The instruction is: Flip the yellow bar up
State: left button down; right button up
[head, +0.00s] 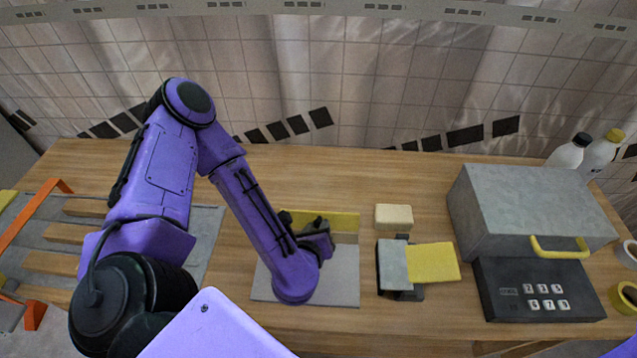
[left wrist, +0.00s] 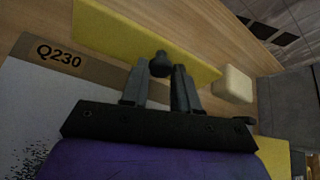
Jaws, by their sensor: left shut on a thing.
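The yellow bar (head: 345,221) stands along the back edge of a grey panel (head: 342,285) on the wooden table. In the left wrist view the yellow bar (left wrist: 120,32) runs across behind my fingers, beside a brown strip marked Q230 (left wrist: 62,57). A dark round knob (left wrist: 160,62) shows in front of the bar, at my fingertips. My left gripper (head: 325,228) is shut on this knob, close to the bar; the fingers hide part of both. Whether the knob is fixed to the bar cannot be told. My right gripper is out of view.
A cream block (head: 394,217) and a grey-and-yellow hinged piece (head: 432,263) stand right of the panel. Farther right are a grey box with a yellow handle (head: 530,205) and a black keypad (head: 537,290). A rack with orange handles (head: 35,222) lies left.

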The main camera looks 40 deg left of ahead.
pick_arm(q)
jog(key=shift+s+d+f+t+y+b, duration=0.3)
jog(key=shift+s+f+t+y+b, duration=0.2)
jog(key=shift+t+b, duration=0.65)
jog(key=c, duration=0.9)
grip_release()
jog(key=shift+w, duration=0.1)
jog(key=shift+o, duration=0.2)
